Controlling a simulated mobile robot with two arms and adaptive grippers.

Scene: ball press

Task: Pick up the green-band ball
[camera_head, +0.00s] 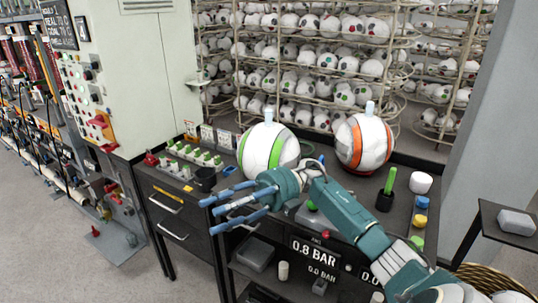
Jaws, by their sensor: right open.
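The green-band ball (257,146) is white with green bands and a pale plug on top. It rests on the dark workbench (228,186), left of a similar white ball with orange bands (350,142). My right gripper (213,214) is open and empty, its blue fingers pointing left past the bench's front edge. It is in front of and below the green-band ball, and its wrist covers a little of the ball's lower right. I cannot tell whether they touch. My left gripper is not in view.
A grey-green cabinet (135,85) stands left of the bench. Valve fittings (195,152) and a black cup (205,179) lie left of the ball. A green-handled tool (389,182) and a white cup (420,183) stand right. Racks of balls (325,58) fill the back.

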